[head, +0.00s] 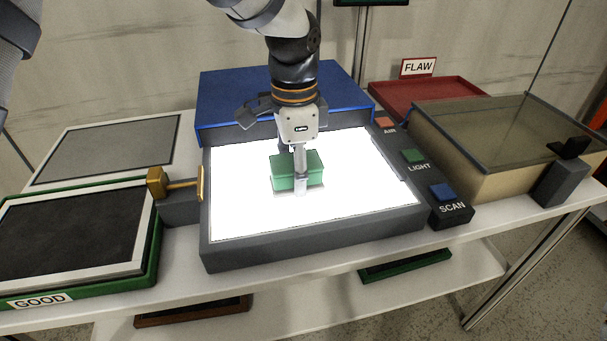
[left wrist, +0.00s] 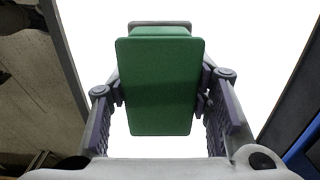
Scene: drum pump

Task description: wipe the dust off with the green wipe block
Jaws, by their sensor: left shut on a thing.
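The green wipe block (head: 312,168) is over the middle of a brightly lit white panel (head: 375,195) set in a dark grey frame. My left gripper (head: 296,172) comes down from above and is shut on the block, one finger on its near side. In the left wrist view the green block (left wrist: 160,85) sits between the two fingers (left wrist: 165,100), with the white glow behind it. I cannot tell whether the block touches the panel. No dust can be made out on the glare. My right gripper is not in view.
A blue box (head: 225,95) stands behind the panel. AIR, LIGHT and SCAN buttons (head: 441,191) line its right side. A brass-coloured knob (head: 157,184) and the green GOOD tray (head: 150,255) are at left. A red FLAW tray (head: 460,88) and a glass-topped box (head: 490,165) are at right.

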